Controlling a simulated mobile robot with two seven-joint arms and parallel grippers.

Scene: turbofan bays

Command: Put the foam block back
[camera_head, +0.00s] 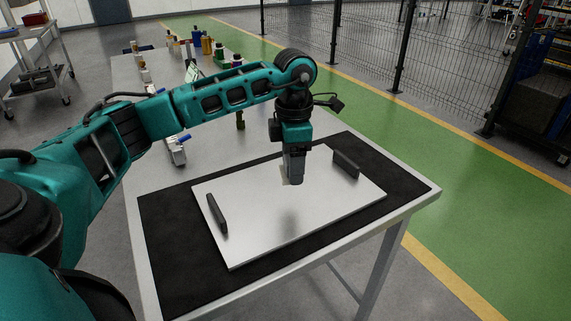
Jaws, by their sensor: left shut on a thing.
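My left gripper (293,178) points straight down over a flat silver plate (250,234), with its dark fingers shut. A small pale patch, which I take to be the foam block (284,174), shows at the left side of the fingers. Most of it is hidden by them, so its shape is unclear. The plate has two dark upright handles, one at its left end (217,214) and one at its right end (346,163). The plate lies on a black mat (166,240). A blurred dark reflection shows on the plate below the gripper. My right gripper is not in view.
A mesh fence (365,40) stands behind. A shelf cart (36,65) is at the left.

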